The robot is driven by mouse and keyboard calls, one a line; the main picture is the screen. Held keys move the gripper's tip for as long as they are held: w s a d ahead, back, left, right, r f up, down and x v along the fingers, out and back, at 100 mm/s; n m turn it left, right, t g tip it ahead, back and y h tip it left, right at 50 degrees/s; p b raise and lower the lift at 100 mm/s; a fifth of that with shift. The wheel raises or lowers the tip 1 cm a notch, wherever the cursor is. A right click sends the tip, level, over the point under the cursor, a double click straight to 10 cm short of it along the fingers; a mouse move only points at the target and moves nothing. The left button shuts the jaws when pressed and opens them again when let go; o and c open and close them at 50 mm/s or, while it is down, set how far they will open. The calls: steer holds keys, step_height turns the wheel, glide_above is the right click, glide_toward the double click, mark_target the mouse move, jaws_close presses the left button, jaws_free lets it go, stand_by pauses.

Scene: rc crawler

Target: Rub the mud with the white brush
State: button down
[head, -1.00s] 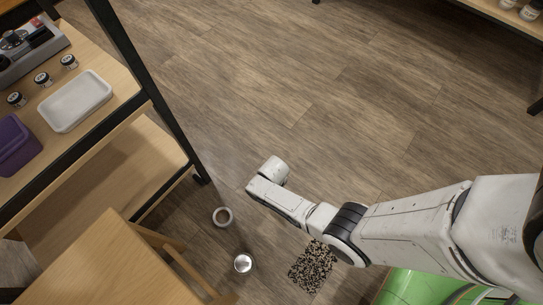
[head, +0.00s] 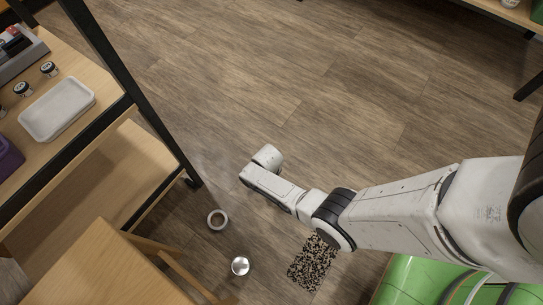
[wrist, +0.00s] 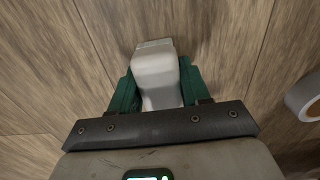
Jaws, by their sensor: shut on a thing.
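My gripper (wrist: 158,88) shows in the wrist view with its green fingers shut on a smooth white object, the white brush (wrist: 156,68). The brush's pale end points away from the palm over the wooden floor; I cannot make out its bristles. In the head view the end of my arm hangs over the floor left of centre, and the fingers and brush are hidden. No mud can be clearly made out. A black-and-tan speckled patch (head: 313,264) lies on the floor below my forearm; I cannot tell whether it is mud.
A white ring (head: 217,220) and a shiny metal cup (head: 240,266) are on the floor near a wooden stool (head: 110,268). A black-framed shelf (head: 125,150) at left holds a white tray (head: 58,108). Open floor lies above my arm.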

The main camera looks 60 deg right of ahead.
mark_target(252, 211)
steer(key=shift+s+a+r+p, duration=0.1)
steer(key=shift+a+p, duration=0.25)
steer(key=shift+a, duration=1.3)
steer(key=shift+a+f, duration=0.2)
steer(key=shift+a, duration=1.8)
steer(key=shift+s+a, duration=0.1)
steer(key=shift+a, duration=1.85)
steer(key=shift+w+r, duration=0.15)
steer(key=shift+w, duration=0.65)
steer(key=shift+d, duration=0.1)
steer(key=shift+d+b, duration=0.35)
steer(key=shift+d, duration=5.3)
steer(key=shift+w, duration=0.85)
steer(key=shift+a, duration=1.95)
steer(key=shift+a+p, duration=0.45)
steer(key=shift+a, duration=3.35)
steer(key=shift+r, duration=0.2)
